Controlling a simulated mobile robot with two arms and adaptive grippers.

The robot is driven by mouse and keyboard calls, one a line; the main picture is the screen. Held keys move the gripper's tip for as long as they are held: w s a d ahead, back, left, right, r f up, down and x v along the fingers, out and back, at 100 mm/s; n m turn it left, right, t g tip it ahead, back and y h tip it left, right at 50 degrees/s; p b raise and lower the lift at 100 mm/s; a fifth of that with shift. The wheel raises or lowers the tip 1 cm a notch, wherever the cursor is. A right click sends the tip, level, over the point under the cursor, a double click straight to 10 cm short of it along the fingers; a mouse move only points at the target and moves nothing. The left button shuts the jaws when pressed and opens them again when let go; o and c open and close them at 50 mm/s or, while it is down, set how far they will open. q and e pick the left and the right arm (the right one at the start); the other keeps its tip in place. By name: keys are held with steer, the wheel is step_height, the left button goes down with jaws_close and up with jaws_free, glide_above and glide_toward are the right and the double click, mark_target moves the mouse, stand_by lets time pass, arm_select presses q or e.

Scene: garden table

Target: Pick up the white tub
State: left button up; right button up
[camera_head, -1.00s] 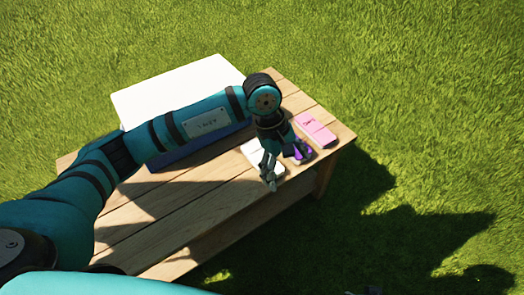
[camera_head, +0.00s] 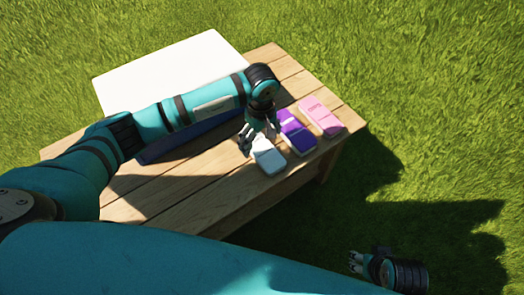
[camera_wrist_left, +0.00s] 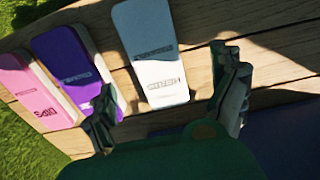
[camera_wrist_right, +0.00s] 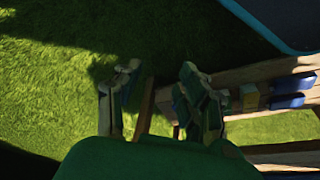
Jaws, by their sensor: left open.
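The white tub (camera_head: 268,158) lies on the wooden table near its front right edge, the leftmost of three similar packs. It also shows in the left wrist view (camera_wrist_left: 155,45), its lower end between my spread fingers. My left gripper (camera_head: 257,139) is open and empty, over the tub's rear end; the fingers hide part of it, and I cannot tell whether they touch it. The left fingers also show in the left wrist view (camera_wrist_left: 167,75). My right gripper (camera_head: 355,262) is away from the table, low at the right. Its fingers stand apart with nothing between them in the right wrist view (camera_wrist_right: 159,75).
A purple pack (camera_head: 297,130) lies close to the right of the white tub, and a pink pack (camera_head: 322,116) lies beyond it. A large box with a white lid (camera_head: 170,65) stands at the back left. The table's front boards (camera_head: 190,195) are clear.

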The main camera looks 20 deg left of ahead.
mark_target(262, 148)
arm_select(q)
steer(key=shift+w+f+b, duration=0.2)
steer(key=shift+f+b, duration=0.1)
steer(key=shift+f, duration=1.2)
steer(key=shift+w+f+b, duration=0.15)
steer(key=shift+f+b, duration=0.1)
steer(key=shift+f, duration=1.25)
arm_select(e)
steer(key=v, duration=0.4)
steer(key=shift+w+r, duration=0.1)
steer(key=shift+r, duration=0.15)
arm_select(q)
steer(key=shift+c, duration=0.4)
steer(key=c, duration=1.3)
steer(key=shift+r, duration=0.1)
